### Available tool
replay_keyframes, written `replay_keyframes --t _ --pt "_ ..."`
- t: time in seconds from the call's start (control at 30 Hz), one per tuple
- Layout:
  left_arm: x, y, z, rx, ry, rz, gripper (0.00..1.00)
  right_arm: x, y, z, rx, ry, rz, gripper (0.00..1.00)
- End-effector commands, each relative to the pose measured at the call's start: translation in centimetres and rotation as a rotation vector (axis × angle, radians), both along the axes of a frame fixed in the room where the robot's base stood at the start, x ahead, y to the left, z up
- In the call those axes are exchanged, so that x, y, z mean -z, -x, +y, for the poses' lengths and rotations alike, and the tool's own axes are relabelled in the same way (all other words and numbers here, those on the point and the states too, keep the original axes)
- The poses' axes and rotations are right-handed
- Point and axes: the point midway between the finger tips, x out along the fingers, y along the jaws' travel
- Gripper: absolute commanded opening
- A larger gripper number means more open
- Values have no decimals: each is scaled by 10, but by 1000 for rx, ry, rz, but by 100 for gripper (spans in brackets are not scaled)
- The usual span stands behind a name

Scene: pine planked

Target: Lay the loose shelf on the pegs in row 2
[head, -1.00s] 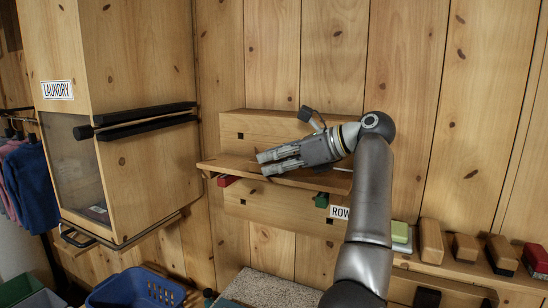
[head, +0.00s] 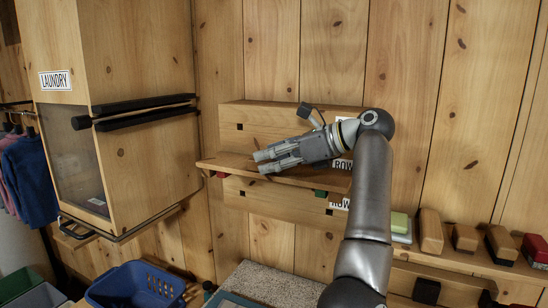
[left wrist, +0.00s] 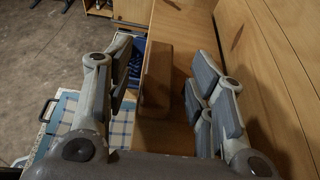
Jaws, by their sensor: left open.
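The loose shelf (head: 228,163) is a pine board lying along the wall, just above a red peg (head: 221,174) at its left and a green peg (head: 320,193) at its right. Contact with the pegs is too small to confirm. My left gripper (head: 265,162) is over the board, pointing left. In the left wrist view my left gripper (left wrist: 165,85) is open, its fingers apart on both sides of a brown wooden block (left wrist: 156,78) on the board (left wrist: 185,38). Two ROW labels (head: 343,165) (head: 340,203) are partly hidden, their numbers unreadable. My right gripper is out of view.
A laundry cabinet (head: 145,65) with black bar handles stands at left. A blue basket (head: 135,287) is below it. Several wooden blocks (head: 431,232) and a green-topped item (head: 400,223) line a ledge at right.

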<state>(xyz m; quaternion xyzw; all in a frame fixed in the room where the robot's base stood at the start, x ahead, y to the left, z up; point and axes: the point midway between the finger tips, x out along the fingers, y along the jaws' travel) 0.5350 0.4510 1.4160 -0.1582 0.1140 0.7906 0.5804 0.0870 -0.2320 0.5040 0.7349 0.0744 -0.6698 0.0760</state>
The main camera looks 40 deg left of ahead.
Motion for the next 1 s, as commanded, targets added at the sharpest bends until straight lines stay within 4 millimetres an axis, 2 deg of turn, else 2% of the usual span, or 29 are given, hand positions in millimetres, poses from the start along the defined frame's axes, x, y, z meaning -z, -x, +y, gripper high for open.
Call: replay_keyframes --t 0.17,0.27,0.7,1.0 --pt "0 -1 -2 1 2 1 50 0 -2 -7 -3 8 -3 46" --pt "-3 -4 -10 3 3 1 50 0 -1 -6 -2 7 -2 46" --pt "-38 -28 -88 4 -1 1 50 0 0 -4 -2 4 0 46" --pt "-45 -33 -106 0 0 0 50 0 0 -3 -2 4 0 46"
